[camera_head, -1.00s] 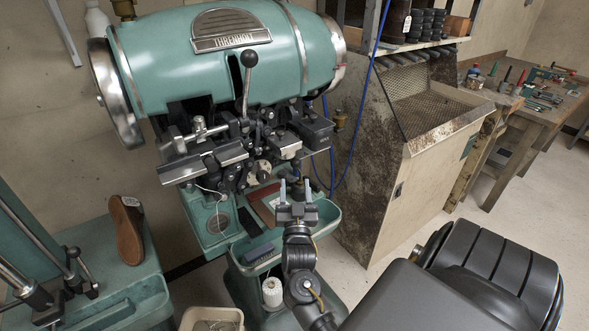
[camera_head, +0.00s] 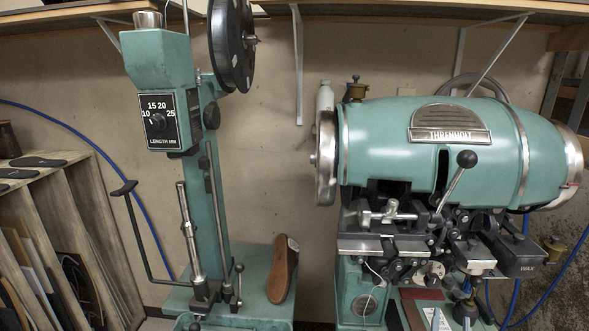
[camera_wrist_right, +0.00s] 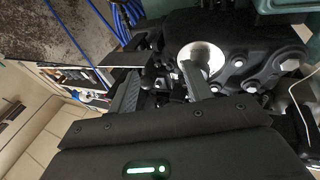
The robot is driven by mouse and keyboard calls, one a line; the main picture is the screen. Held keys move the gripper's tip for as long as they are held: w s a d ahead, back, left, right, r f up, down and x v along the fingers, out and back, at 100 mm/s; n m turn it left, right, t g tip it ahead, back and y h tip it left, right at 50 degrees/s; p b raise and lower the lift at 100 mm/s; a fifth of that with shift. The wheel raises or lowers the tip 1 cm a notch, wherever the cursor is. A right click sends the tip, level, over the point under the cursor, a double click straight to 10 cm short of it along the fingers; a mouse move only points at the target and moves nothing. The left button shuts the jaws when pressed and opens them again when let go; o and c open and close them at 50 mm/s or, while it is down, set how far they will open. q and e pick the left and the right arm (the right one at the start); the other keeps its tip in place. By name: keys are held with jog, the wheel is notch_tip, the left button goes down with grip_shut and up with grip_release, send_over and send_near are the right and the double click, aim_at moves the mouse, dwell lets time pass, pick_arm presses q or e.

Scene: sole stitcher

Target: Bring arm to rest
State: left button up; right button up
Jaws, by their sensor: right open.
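My right gripper (camera_head: 452,321) shows only by its fingertips at the bottom edge of the head view, below the green stitching machine (camera_head: 380,140). In the right wrist view the two fingers of the right gripper (camera_wrist_right: 160,84) stand apart with nothing held between them. Dark machine parts (camera_wrist_right: 235,55) and a pale round part (camera_wrist_right: 202,56) lie just beyond the right finger. I cannot tell whether they touch. My right arm is out of the head view. My left gripper is not in view.
A brown shoe (camera_head: 282,270) leans upright on the green base of the stand (camera_head: 222,190) marked LENGTH MM. A wooden rack (camera_head: 60,220) stands at the left. Blue hoses (camera_head: 562,275) hang at the right. A shelf (camera_head: 290,18) runs overhead.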

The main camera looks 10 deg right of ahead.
jog(key=s+a+f+n+g+y, duration=0.6)
jog(key=s+a+f+y, duration=0.3)
jog(key=a+f, duration=0.25)
jog(key=s+a+f+n+g+y, duration=0.15)
jog(key=s+g, duration=0.25)
jog(key=s, duration=0.4)
jog(key=s+a+f+n+g+y, duration=0.1)
jog(key=s+a+f+g, duration=0.15)
jog(key=s, duration=0.45)
notch_tip(320, 180, down, 27)
jog(key=s+g, duration=0.2)
jog(key=s, duration=0.1)
jog(key=s+d+f+g, duration=0.1)
jog(key=s+f, duration=1.3)
jog(key=s, duration=0.1)
jog(key=shift+d+f+n+h, duration=0.15)
jog(key=shift+d+n+h, duration=0.2)
jog(key=shift+d, duration=0.05)
